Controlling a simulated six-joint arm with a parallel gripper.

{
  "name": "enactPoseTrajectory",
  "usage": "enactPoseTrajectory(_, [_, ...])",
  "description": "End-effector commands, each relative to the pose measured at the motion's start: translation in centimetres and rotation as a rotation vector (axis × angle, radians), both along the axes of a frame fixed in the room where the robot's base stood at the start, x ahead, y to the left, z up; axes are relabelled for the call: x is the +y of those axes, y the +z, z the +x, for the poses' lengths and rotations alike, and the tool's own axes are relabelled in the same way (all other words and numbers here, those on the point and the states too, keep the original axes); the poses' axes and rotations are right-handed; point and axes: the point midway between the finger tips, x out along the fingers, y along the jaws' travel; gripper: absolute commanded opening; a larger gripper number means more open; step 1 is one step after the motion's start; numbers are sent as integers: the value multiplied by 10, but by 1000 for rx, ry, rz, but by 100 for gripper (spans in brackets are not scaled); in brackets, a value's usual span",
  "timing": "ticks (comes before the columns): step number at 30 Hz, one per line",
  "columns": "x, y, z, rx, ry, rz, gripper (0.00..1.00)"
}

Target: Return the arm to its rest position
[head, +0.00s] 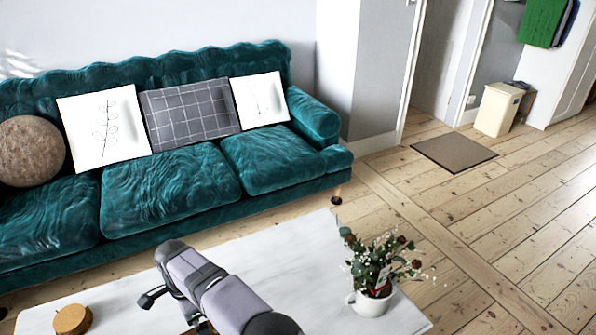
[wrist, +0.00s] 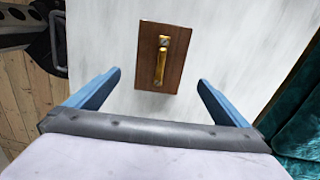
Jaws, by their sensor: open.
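My gripper (wrist: 159,79) shows in the wrist view with its two blue fingers spread wide and nothing between them. It is above a white marble-like table top (wrist: 225,40). Beyond the fingertips, a small dark brown wooden board (wrist: 146,70) with a gold-coloured bar (wrist: 161,57) on it lies on the table, apart from the fingers. In the head view my arm reaches over the table (head: 300,255) from the bottom edge; the fingers are hidden there.
A white cup with flowers (head: 372,300) stands at the table's right end. A round wooden object (head: 72,319) lies at the left. A teal sofa (head: 170,190) with cushions runs behind the table. Floorboards (head: 470,240) to the right are clear around a doormat (head: 453,153).

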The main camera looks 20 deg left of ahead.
Motion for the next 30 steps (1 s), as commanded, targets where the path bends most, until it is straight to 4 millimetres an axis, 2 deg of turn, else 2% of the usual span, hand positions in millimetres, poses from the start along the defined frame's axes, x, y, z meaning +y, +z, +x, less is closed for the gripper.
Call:
enactPoseTrajectory(5, [-35,22,42,-1,40,2,100])
enactPoseTrajectory(8, [-71,40,73,-2,84,2,100])
enactPoseTrajectory(11, [-118,59,102,-4,136,3,100])
enactPoseTrajectory(12, [-139,66,111,-3,158,2,100])
enactPoseTrajectory(16, [-209,86,130,-5,232,3,100])
enactPoseTrajectory(19, [-264,99,134,-5,289,2,100])
enactPoseTrajectory(23, [-334,111,124,-5,363,1,100])
enactPoseTrajectory(27, [-404,119,97,-5,442,0,100])
enactPoseTrajectory(30, [-446,120,70,-6,498,0,100])
